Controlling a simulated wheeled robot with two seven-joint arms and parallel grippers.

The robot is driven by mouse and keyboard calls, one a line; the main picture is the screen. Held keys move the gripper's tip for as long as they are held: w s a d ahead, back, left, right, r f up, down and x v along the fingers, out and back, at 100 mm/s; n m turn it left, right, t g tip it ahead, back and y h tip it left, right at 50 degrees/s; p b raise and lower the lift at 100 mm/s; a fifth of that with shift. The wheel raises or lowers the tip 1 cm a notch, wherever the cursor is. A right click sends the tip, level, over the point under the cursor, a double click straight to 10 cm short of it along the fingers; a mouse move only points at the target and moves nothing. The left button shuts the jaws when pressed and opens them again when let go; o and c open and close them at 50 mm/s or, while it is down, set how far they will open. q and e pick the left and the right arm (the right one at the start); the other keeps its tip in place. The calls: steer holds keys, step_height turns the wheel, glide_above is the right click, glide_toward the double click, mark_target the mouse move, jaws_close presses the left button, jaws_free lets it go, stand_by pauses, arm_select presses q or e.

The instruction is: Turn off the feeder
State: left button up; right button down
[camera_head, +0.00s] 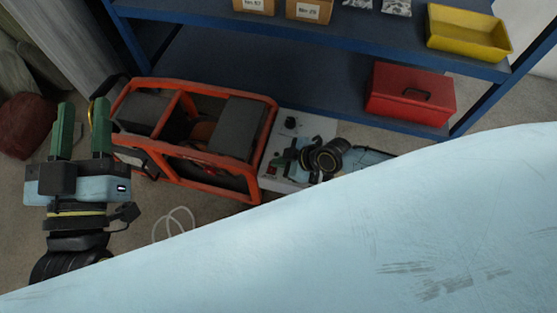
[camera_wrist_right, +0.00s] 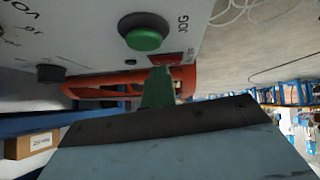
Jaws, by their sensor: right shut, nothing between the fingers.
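The feeder is a pale box (camera_head: 317,125) with a control panel, standing right of an orange-framed machine. Its panel has a dark knob (camera_head: 290,123) and a small red switch (camera_head: 272,170). In the right wrist view the panel (camera_wrist_right: 90,30) shows a green button (camera_wrist_right: 145,32) beside the word JOG and a dark knob (camera_wrist_right: 50,73). A red patch (camera_wrist_right: 165,59) shows just beyond my fingertips. My right gripper (camera_head: 281,160) is shut and empty over the panel, close to the red switch; contact cannot be told. My left gripper (camera_head: 82,128) is open and empty at the left.
The orange frame (camera_head: 233,188) stands between my grippers. A pale cable (camera_head: 178,222) lies on the floor. A large light-blue surface fills the lower right.

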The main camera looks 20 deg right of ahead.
steer(key=shift+s+a+p, duration=0.45)
steer(key=shift+s+p, duration=0.1)
steer(key=shift+s, duration=0.15)
steer(key=shift+r+p, duration=0.5)
steer(key=shift+r, duration=0.05)
steer(key=r+p, duration=0.3)
steer(key=shift+s+a+r, duration=0.1)
steer(key=shift+s+r, duration=0.05)
steer(key=shift+s, duration=0.05)
steer(key=p+v, duration=0.4)
steer(key=v, duration=0.5)
steer(key=shift+s+d+r, duration=0.2)
